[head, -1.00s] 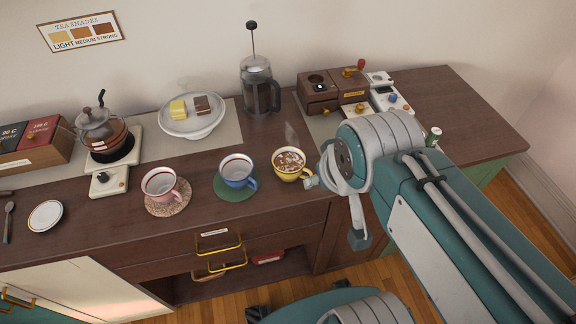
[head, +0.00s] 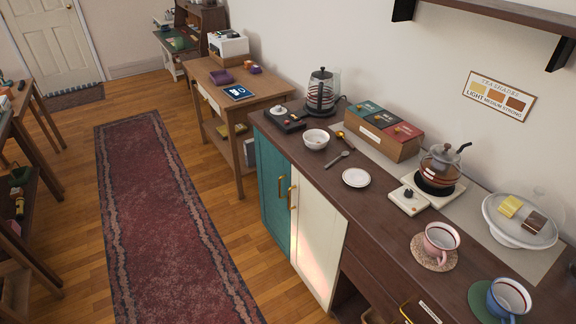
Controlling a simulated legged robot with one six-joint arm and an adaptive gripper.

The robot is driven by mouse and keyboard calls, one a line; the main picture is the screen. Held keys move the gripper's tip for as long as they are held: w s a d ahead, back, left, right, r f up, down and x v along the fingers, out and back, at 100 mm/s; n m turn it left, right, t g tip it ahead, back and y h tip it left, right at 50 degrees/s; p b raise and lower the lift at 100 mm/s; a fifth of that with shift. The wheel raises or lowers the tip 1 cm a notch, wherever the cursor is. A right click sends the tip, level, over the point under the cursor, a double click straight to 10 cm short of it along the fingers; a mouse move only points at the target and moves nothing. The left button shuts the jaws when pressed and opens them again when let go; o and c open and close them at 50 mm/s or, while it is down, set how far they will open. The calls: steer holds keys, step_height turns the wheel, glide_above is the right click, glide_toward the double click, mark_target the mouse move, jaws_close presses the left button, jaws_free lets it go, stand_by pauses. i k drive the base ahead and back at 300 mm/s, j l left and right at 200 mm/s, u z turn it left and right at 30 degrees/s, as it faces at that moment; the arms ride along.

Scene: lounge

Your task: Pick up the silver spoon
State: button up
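The silver spoon (head: 338,159) lies flat on the dark wooden counter (head: 318,178) in the head view. It is between the white bowl (head: 316,139) and the small white saucer (head: 356,178), apart from both. Nothing covers it. My gripper is not in the current head view, so its opening and distance from the spoon do not show.
A tea box (head: 385,131), a glass teapot on a burner (head: 440,168) and a pink cup (head: 441,240) stand on the counter. A kettle (head: 321,93) is at its far end. A side table (head: 228,91) stands beyond. The red runner rug (head: 165,215) is clear.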

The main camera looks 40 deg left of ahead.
mark_target(344, 154)
steer(key=u, duration=1.25)
steer(key=k+l+z, duration=0.15)
steer(key=k, duration=0.45)
steer(key=i+j+z, duration=0.1)
steer(key=z, duration=0.3)
steer(key=j+z, duration=0.1)
steer(key=z, duration=0.3)
steer(key=i+j+z, duration=0.1)
steer(key=z, duration=0.35)
steer(key=i+j, duration=0.15)
steer(key=j, duration=0.35)
steer(key=i+j, duration=0.1)
steer(key=j, duration=0.4)
steer(key=i+j, duration=0.15)
steer(key=j, duration=0.35)
steer(key=i+j, duration=0.15)
steer(key=j, duration=0.35)
steer(key=i+j, duration=0.1)
steer(key=j, duration=0.4)
steer(key=i+j, duration=0.15)
steer(key=j, duration=0.35)
steer(key=i+j, duration=0.1)
steer(key=j, duration=0.4)
steer(key=i+j, duration=0.15)
steer(key=j, duration=0.35)
